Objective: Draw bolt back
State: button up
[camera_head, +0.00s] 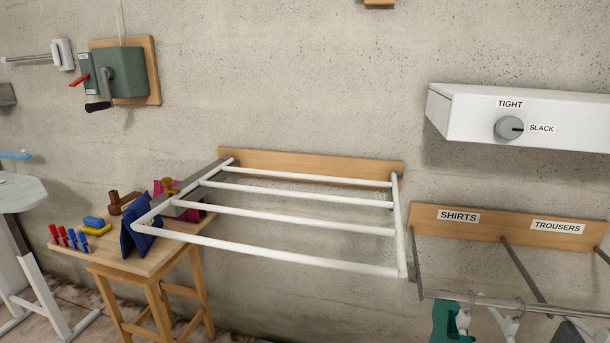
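My gripper is not in this view. No part is clearly a bolt. A brass-coloured knob or small piece (169,186) shows near the grey left arm of a white-barred rack (290,223), and I cannot tell if it is fixed to the rack or stands on the table behind. The rack sticks out level from a wooden wall board (310,167). At upper left, a thin metal rod (28,59) runs into a white block (63,54) on the wall. A green winch box (122,72) has a red lever (79,80) and a black-knobbed crank (98,106).
A wooden table (160,252) under the rack's left side bears pegs (68,238), blue and yellow pieces and folded cloths. A white box with a dial (508,128) juts out at right, above a hanging rail (500,301). A white ironing board (20,193) stands at left.

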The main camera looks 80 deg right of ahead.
aim_at(166, 182)
jog(key=k+j+z, duration=0.15)
jog(key=z, duration=0.25)
jog(key=k+j+z, duration=0.15)
jog(key=z, duration=0.3)
jog(key=k+j+z, duration=0.2)
jog(key=z, duration=1.55)
jog(key=u, duration=2.1)
jog(key=i+l, duration=0.15)
jog(key=l, duration=0.25)
jog(key=i+l, duration=0.1)
jog(key=l, duration=0.35)
jog(key=i+l, duration=0.15)
jog(key=l, duration=0.25)
jog(key=i+l, duration=0.1)
jog(key=l, duration=0.3)
